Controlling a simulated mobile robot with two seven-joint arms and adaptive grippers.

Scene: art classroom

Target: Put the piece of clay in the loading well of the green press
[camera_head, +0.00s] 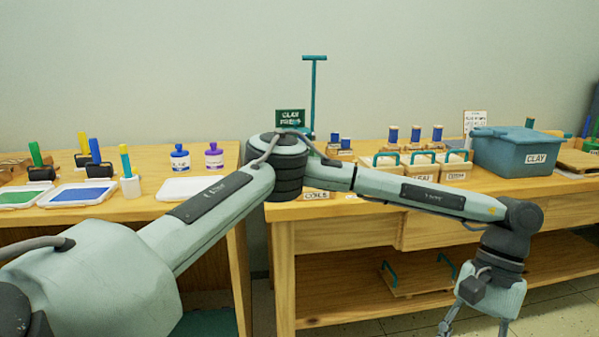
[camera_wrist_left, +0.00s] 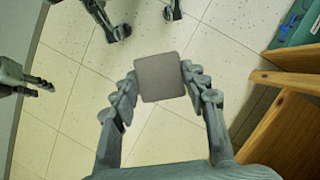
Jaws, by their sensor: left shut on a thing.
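The piece of clay (camera_wrist_left: 160,77) is a grey-brown square block between the two fingers of my left gripper (camera_wrist_left: 158,84), which is shut on it, in the left wrist view. In the head view my left gripper (camera_head: 474,330) hangs at the bottom right, in front of the right table, its fingertips and the clay cut off. The green press (camera_head: 314,90) stands at the back of that table, with a teal post and T-handle beside a "CLAY PRESS" sign (camera_head: 290,117). My left arm hides its lower part and loading well. Finger-like parts, probably my right gripper (camera_wrist_left: 38,84), show at the wrist view's left edge.
The right table (camera_head: 350,236) holds a teal CLAY bin (camera_head: 518,150), handled boxes (camera_head: 422,162) and blue-topped spools (camera_head: 392,136). Its edge (camera_wrist_left: 268,128) is close right of the clay in the wrist view. The left table (camera_head: 150,207) holds paint trays and bottles.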

